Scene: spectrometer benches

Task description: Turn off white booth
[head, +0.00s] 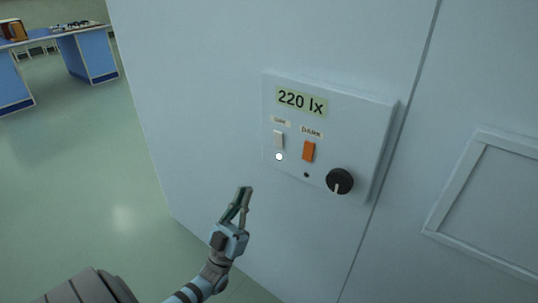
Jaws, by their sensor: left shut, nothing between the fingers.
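A pale control panel (345,120) is mounted on the light blue-grey booth wall (190,70). Its display (302,102) reads 220 lx. A black knob (339,181) sits at the lower right. My left gripper (245,191) is shut and empty, below and left of the panel, apart from the switches. My right gripper is out of view.
A framed panel (484,205) is on the wall at the right, past a vertical seam. Blue benches (88,55) with items on top stand far back at the left. The green floor (90,170) between is clear.

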